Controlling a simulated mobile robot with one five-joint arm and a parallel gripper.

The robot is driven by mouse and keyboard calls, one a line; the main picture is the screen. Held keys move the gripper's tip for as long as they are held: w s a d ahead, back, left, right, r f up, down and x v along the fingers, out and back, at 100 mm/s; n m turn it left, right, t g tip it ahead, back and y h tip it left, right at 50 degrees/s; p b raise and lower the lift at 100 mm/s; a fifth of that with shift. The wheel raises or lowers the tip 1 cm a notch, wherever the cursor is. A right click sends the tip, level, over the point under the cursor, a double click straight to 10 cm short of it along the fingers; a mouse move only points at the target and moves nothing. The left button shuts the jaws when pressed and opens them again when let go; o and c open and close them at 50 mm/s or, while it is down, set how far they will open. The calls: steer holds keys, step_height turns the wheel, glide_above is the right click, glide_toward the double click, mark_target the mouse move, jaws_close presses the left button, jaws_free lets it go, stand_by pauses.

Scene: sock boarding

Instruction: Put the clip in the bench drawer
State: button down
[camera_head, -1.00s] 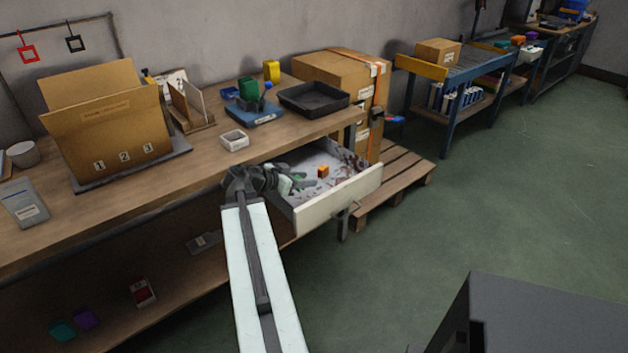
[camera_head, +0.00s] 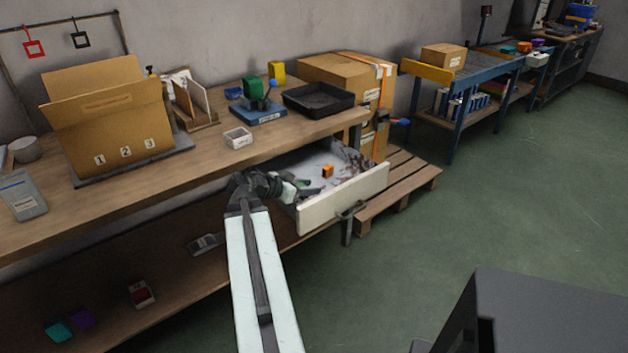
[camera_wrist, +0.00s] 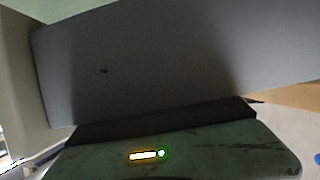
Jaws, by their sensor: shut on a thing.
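The bench drawer (camera_head: 345,198) is pulled open under the right end of the bench. Its pale front and light inside show in the head view. My gripper (camera_head: 304,188) is at the drawer's left side, over or inside its opening; its height above the floor of the drawer cannot be told. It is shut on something. A small bit of green shows at the jaws, but I cannot make out the clip clearly. In the wrist view a broad grey surface fills the middle, above a dark edge, and hides the jaws and what they hold.
An orange block (camera_head: 328,171) lies in the drawer. A white box (camera_head: 237,138), a black tray (camera_head: 318,100) and a cardboard organizer (camera_head: 105,125) stand on the bench (camera_head: 210,165). A pallet (camera_head: 405,180) lies right of the drawer. Green floor is clear farther right.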

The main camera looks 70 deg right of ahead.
steer(key=shift+a+f, duration=0.1)
steer(key=shift+f, duration=0.2)
steer(key=c, duration=0.9)
jaws_free()
steer(key=shift+c, duration=0.2)
steer(key=shift+r, duration=0.15)
steer(key=w+d+p+v, duration=0.1)
steer(key=p+v, duration=0.5)
steer(key=v, duration=0.6)
steer(key=shift+r, duration=0.45)
